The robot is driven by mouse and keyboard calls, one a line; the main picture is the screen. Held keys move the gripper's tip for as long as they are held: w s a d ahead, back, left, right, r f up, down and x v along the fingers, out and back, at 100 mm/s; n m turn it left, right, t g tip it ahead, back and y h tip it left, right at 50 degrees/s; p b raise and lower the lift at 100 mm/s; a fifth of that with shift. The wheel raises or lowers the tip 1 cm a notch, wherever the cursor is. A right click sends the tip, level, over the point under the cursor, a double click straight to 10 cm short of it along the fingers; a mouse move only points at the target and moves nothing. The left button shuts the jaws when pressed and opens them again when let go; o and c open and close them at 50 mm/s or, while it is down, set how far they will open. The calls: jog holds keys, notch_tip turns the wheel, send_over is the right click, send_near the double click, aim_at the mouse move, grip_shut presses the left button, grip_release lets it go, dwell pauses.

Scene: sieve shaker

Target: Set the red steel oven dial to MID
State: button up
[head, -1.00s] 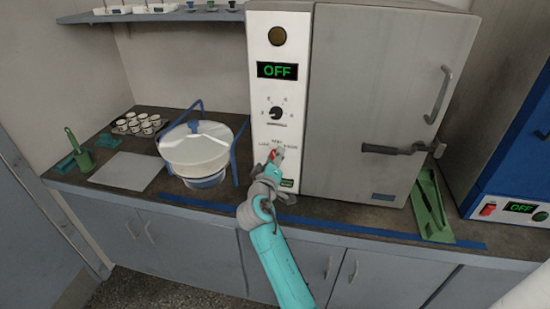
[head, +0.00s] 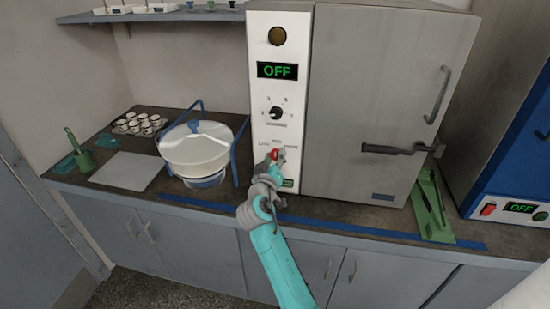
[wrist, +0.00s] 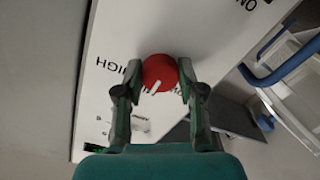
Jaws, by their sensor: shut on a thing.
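The red dial (head: 274,155) is low on the white control panel (head: 259,110) of the grey steel oven (head: 375,90). The MID label cannot be clearly read. My gripper (wrist: 159,86) is shut on the dial, one finger on each side. In the head view my gripper (head: 270,168) partly covers the dial and its labels.
A black dial (head: 276,113) is above, under a display (head: 277,70) reading OFF. The oven door handle (head: 392,149) juts out to the right. A sieve shaker (head: 195,150) stands left of the oven. A green stand (head: 430,205) is at its right.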

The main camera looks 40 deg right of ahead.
jog(key=o, duration=1.1)
jog(key=shift+o, duration=0.2)
jog(key=v, duration=1.2)
jog(key=shift+f, duration=0.1)
